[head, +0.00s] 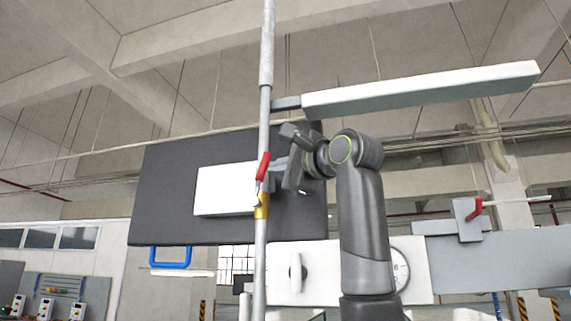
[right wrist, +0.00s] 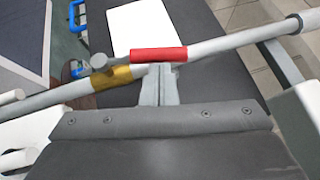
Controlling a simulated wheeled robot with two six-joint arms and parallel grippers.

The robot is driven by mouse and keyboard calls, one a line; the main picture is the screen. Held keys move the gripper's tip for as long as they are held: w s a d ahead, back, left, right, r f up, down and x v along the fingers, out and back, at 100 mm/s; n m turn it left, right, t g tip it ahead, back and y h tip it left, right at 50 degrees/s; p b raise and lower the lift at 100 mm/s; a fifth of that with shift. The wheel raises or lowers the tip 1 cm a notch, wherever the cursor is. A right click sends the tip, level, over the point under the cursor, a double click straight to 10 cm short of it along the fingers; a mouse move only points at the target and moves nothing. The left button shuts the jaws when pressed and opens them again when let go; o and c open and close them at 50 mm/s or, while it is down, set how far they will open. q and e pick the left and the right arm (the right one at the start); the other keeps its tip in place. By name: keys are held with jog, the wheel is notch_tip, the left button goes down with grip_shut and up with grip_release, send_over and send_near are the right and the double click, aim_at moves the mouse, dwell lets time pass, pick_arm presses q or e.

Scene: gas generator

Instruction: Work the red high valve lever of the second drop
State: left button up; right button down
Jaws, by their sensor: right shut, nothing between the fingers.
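A vertical grey pipe (head: 262,110) carries a brass valve (head: 261,208) with a red lever (head: 263,166). The lever points up from the valve, close along the pipe, leaning slightly right. In the right wrist view the red lever (right wrist: 158,54) lies across the pipe just beyond my fingertips, beside the brass body (right wrist: 113,77). My right gripper (head: 274,168) comes in from the right at lever height; its fingers (right wrist: 157,72) are shut and empty. The tips are very near or touching the lever; I cannot tell which. My left gripper is not in view.
A dark panel (head: 165,190) with a white plate (head: 210,190) stands behind the pipe. A long pale beam (head: 420,90) extends above my right arm. Another red lever (head: 474,207) sits on a grey block at the right. A blue handle (head: 171,264) is at lower left.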

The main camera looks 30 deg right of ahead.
jog(key=shift+w+a+r, duration=0.6)
jog(key=shift+w, duration=0.1)
jog(key=shift+w+p, duration=0.15)
jog(key=shift+p, duration=0.2)
